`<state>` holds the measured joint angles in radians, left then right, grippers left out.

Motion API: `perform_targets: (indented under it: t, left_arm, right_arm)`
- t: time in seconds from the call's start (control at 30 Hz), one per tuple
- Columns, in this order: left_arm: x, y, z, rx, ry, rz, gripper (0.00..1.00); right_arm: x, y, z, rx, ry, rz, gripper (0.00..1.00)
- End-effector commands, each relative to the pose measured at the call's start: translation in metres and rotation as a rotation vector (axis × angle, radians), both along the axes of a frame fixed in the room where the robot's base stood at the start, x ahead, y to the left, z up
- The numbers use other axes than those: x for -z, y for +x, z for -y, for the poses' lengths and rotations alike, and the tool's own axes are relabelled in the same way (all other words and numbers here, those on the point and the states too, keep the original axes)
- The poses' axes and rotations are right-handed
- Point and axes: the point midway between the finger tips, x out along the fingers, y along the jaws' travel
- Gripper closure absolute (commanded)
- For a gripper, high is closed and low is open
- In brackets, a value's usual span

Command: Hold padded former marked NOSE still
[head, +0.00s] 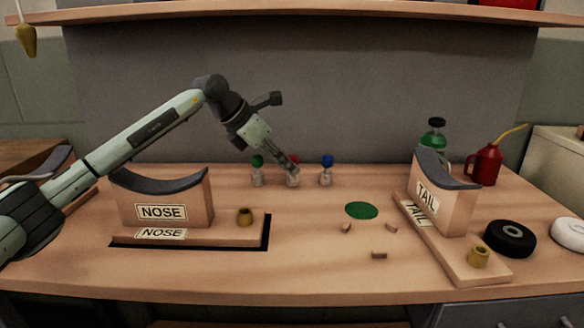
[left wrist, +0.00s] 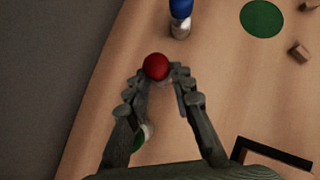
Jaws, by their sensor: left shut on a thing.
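The padded former marked NOSE (head: 165,205) stands upright on the bench at the left, with a dark curved pad on top. Its base, also labelled NOSE, lies by a black outline and carries a brass knob (head: 245,217). My left gripper (head: 292,169) is behind and to the right of the former, apart from it. It is shut on a small clear bottle with a red top (head: 294,180); the red top (left wrist: 156,66) shows between the fingertips in the left wrist view. My right gripper is not in view.
A green-topped bottle (head: 257,172) and a blue-topped bottle (head: 327,171) flank the held one. A green disc (head: 361,210) and small wooden blocks (head: 379,254) lie mid-bench. The TAIL former (head: 445,200), black tape roll (head: 510,238) and red oil can (head: 485,165) stand right.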

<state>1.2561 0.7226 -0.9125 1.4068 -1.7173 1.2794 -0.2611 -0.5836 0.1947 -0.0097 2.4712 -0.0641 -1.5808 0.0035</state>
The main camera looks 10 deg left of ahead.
Motion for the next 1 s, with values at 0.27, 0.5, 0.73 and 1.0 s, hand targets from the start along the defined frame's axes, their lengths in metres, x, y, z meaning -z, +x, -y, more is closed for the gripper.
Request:
perform_targets:
  t: [0.27,0.5,0.73,1.0]
  left_arm:
    - [-0.003,0.000,0.000,-0.001,0.000,0.001,1.00]
    - [-0.010,0.000,0.000,0.000,-0.001,0.001,1.00]
    - [-0.016,0.000,0.000,0.000,-0.001,0.001,1.00]
    - [-0.022,0.000,0.000,0.000,-0.001,0.001,1.00]
  right_arm:
    - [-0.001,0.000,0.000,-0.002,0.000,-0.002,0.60]
    - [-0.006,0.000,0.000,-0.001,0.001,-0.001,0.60]
    - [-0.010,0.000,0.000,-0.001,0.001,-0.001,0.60]
    - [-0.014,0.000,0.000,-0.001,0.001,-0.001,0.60]
